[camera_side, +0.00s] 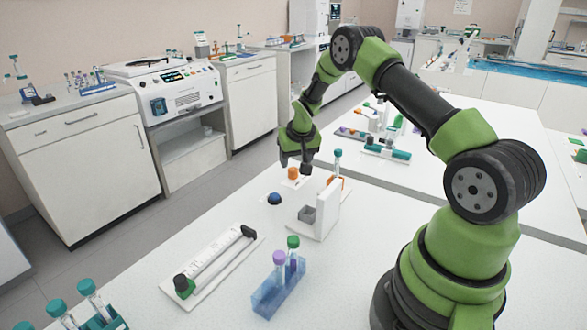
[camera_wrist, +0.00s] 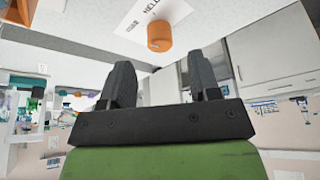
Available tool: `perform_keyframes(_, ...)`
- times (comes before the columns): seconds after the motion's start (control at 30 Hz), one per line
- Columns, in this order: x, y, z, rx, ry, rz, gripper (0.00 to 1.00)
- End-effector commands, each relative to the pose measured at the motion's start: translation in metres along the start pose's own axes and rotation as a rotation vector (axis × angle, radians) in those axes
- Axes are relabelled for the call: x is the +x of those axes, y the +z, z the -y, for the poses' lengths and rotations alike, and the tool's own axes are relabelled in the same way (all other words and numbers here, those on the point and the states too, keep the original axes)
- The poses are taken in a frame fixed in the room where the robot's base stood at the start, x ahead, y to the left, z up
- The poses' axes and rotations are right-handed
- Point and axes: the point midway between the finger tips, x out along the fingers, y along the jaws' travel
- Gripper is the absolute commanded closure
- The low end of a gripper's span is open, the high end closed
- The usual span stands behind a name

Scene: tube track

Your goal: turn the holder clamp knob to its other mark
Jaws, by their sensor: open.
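The orange knob (camera_side: 293,173) stands on a small white plate on the table, just below my gripper (camera_side: 295,166) in the side view. In the wrist view the knob (camera_wrist: 160,37) is a short orange cylinder at the top middle, beside black lettering on a white plate (camera_wrist: 135,20). My gripper (camera_wrist: 160,75) is open, with its two dark fingers apart and nothing between them. The knob lies beyond the fingertips, roughly in line with the gap. No contact with it shows. Which mark the knob points to cannot be made out.
A teal-capped tube (camera_side: 338,158) stands upright by an orange part right of the knob. Near it are a white bracket with a grey box (camera_side: 307,214) and a blue dome button (camera_side: 274,198). A slide track (camera_side: 214,262) and a blue tube rack (camera_side: 277,293) stand nearer the camera.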

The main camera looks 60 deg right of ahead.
Motion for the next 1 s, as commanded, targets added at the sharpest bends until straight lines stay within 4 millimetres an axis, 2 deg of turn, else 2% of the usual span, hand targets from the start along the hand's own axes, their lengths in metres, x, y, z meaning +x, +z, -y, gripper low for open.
perform_keyframes(0.1, 0.021, 0.001, 0.0, 0.001, 0.0, 0.002, 0.44)
perform_keyframes(0.3, 0.041, 0.0, 0.0, -0.001, 0.0, 0.001, 0.44)
perform_keyframes(0.67, 0.046, 0.0, 0.0, -0.002, 0.0, 0.0, 0.44)
perform_keyframes(0.77, 0.045, 0.0, 0.0, -0.002, 0.0, 0.0, 0.62)
perform_keyframes(0.9, 0.045, 0.0, 0.0, -0.002, 0.0, 0.0, 0.93)
perform_keyframes(1.0, 0.045, 0.0, 0.0, -0.002, 0.0, 0.0, 0.93)
